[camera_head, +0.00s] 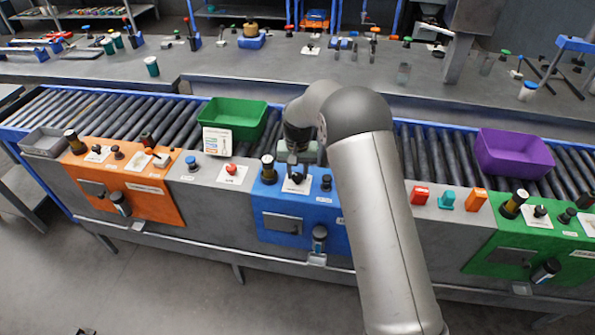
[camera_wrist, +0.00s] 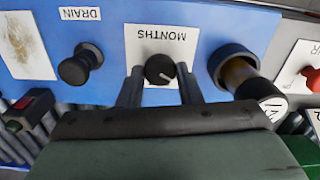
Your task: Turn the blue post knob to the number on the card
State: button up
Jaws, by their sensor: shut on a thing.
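The blue post (camera_head: 285,215) stands at the front of the conveyor, right of centre-left. Its dark round knob (camera_wrist: 159,69) sits on a white plate (camera_wrist: 150,41) labelled MONTHS, upside down in the wrist view. A pale pointer line on the knob points toward the lower right there. My gripper (camera_wrist: 160,78) is shut on the knob, one finger on each side.
Beside the knob are a black DRAIN knob (camera_wrist: 81,64) and a black-and-amber cylinder (camera_wrist: 240,72). A red knob (camera_head: 231,168) lies left of the post. An orange post (camera_head: 125,190) and a green post (camera_head: 530,250) flank it. A purple bin (camera_head: 515,153) sits on the rollers.

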aim_at(298, 175)
jog(key=m+b, duration=0.1)
jog(key=m, duration=0.2)
jog(key=shift+m+b, duration=0.35)
jog(key=shift+m, duration=0.05)
jog(key=shift+m+b, duration=0.35)
jog(key=shift+m, duration=1.55)
jog(key=o, duration=1)
jog(key=shift+r, duration=0.15)
notch_tip(298, 175, up, 17)
jog(key=shift+r+b, duration=0.1)
jog(key=shift+b, duration=0.4)
